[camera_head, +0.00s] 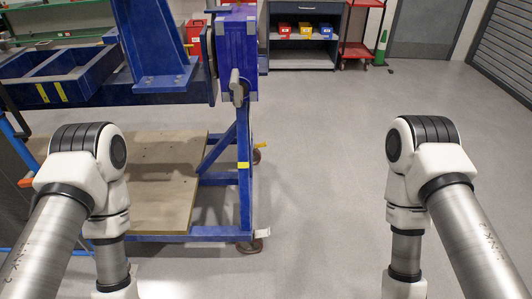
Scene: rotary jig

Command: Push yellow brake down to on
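A blue rotary jig frame (243,190) stands on casters left of centre. A small yellow lever (261,145) sticks out at its rear caster (256,156); it looks like a brake, but it is too small to tell its position. The front caster (250,246) has a pale tab (262,234) at its right side. My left arm hangs over the left side, in front of the jig, and my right arm hangs over open floor at right. Both grippers are below the picture edge, hidden from view.
A wooden board (160,190) lies on the jig's lower frame. A grey handle (236,88) sticks out from the blue gearbox (237,50). A dark cabinet (302,52) and red cart (361,35) stand at the back.

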